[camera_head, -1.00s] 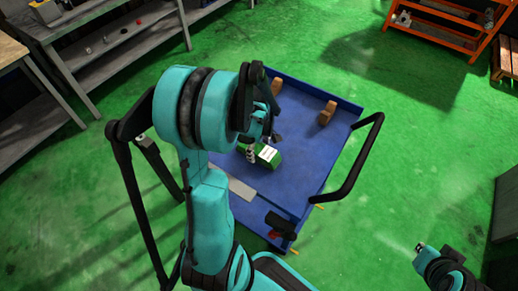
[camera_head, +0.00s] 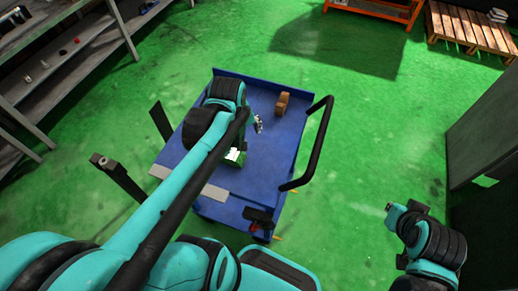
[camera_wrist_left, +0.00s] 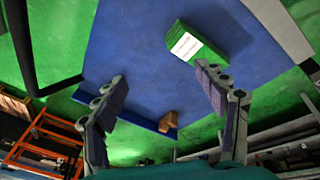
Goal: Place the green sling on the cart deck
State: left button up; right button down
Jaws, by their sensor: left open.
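The green sling (camera_head: 235,158) is a green block-shaped bundle with a white label. It lies on the blue cart deck (camera_head: 262,170), partly hidden by my left arm in the head view. In the left wrist view the whole sling (camera_wrist_left: 212,38) shows on the bare deck (camera_wrist_left: 130,45). My left gripper (camera_wrist_left: 160,76) is open and empty, its fingers spread apart, with the sling beyond the right fingertip and not between the fingers. In the head view the left gripper (camera_head: 258,124) is small beside my arm. My right gripper (camera_head: 389,207) is at the lower right, away from the cart; its fingers are unclear.
A wooden block (camera_head: 282,103) stands at the deck's far side. A black handle (camera_head: 313,145) rises along the cart's right edge. A grey shelf (camera_head: 75,50) is at the left, a pallet (camera_head: 470,30) and orange rack (camera_head: 375,8) at the back. Green floor right of the cart is clear.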

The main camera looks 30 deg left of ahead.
pick_arm(q)
jog(key=s+d+r+m+t, duration=0.2)
jog(key=s+d+m+t, duration=0.2)
jog(key=d+m, duration=0.5)
jog(key=shift+d+r+m+h, duration=0.2)
jog(key=shift+m+h, duration=0.2)
jog(key=shift+m, duration=0.3)
jog(key=shift+s, duration=0.1)
